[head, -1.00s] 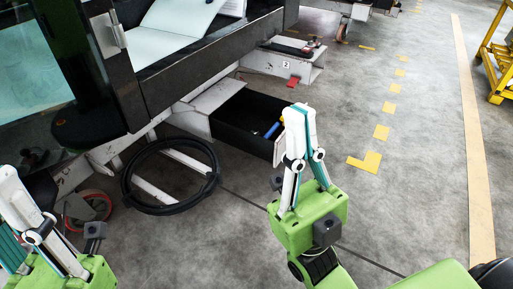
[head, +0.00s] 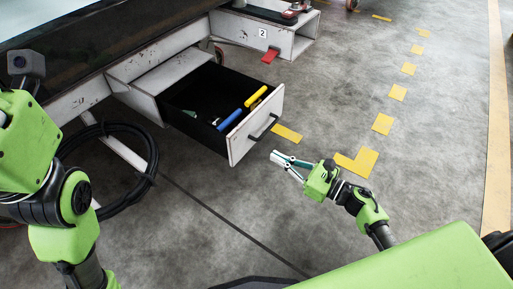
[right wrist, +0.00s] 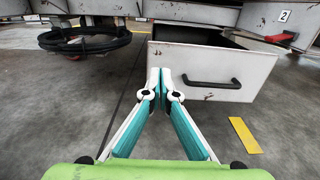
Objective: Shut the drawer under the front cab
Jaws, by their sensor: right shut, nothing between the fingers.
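The drawer (head: 240,137) under the cab stands pulled out, with a white front, a dark handle (head: 263,127) and a black inside. A blue-handled tool (head: 230,119) and a yellow-handled tool (head: 256,98) lie in it. In the right wrist view the drawer front (right wrist: 200,67) faces me, its handle (right wrist: 209,83) right of my fingers. My right gripper (head: 274,156) is shut and empty, in front of the drawer front and apart from it as far as I can tell; it also shows in the right wrist view (right wrist: 166,72). My left arm is at the left edge; its fingers are hidden.
A coiled black hose (head: 118,190) lies on the floor left of the drawer. A white housing marked 2 (head: 283,42) with a red tab (head: 270,56) stands behind it. Yellow floor marks (head: 357,163) run at the right.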

